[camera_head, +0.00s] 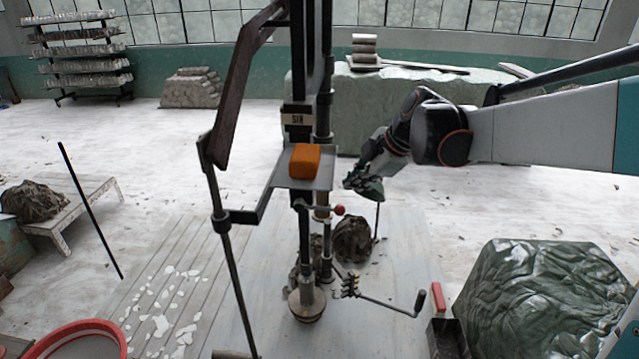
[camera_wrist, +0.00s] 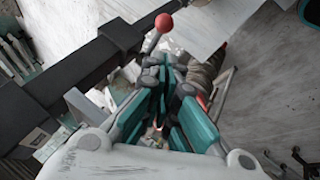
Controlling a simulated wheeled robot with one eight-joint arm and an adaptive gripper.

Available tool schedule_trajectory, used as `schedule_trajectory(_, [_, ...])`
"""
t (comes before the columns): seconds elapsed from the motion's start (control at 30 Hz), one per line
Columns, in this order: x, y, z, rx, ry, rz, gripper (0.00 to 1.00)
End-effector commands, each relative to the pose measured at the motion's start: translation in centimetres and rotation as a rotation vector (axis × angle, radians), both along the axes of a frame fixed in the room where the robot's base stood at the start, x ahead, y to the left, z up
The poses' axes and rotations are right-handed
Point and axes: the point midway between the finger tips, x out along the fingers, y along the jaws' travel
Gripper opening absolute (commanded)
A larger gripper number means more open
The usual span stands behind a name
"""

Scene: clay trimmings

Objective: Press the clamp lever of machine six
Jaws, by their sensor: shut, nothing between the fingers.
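The machine (camera_head: 298,120) with a small label that seems to read SIX stands in the middle of the head view as a dark upright column. A short lever with a red ball knob (camera_head: 339,210) sticks out of its column to the right, below a small metal shelf; I take it for the clamp lever. The knob also shows near the top of the wrist view (camera_wrist: 163,22). My gripper (camera_head: 362,185) is shut and empty, a little above and right of the knob, apart from it in the head view. Its teal fingers (camera_wrist: 168,95) are together in the wrist view.
An orange block (camera_head: 305,161) sits on the metal shelf (camera_head: 322,178). A crank handle (camera_head: 388,304) juts out low on the right. A green-wrapped lump (camera_head: 545,300) stands at the lower right, a red-rimmed basin (camera_head: 75,328) at the lower left. A long dark arm (camera_head: 232,105) slants at the left.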

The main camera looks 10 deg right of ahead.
Motion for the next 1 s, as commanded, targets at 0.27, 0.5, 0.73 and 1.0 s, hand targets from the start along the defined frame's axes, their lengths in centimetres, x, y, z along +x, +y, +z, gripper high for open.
schedule_trajectory(0.27, [0.0, 0.0, -0.1, 0.000, 0.000, 0.000, 0.00])
schedule_trajectory(0.5, [0.8, 0.6, -1.3, 0.001, 0.001, 0.001, 0.00])
schedule_trajectory(0.73, [2.6, 1.9, -4.5, 0.000, 0.000, 0.002, 0.00])
schedule_trajectory(1.0, [4.1, 3.0, -7.4, 0.000, 0.000, 0.000, 0.00])
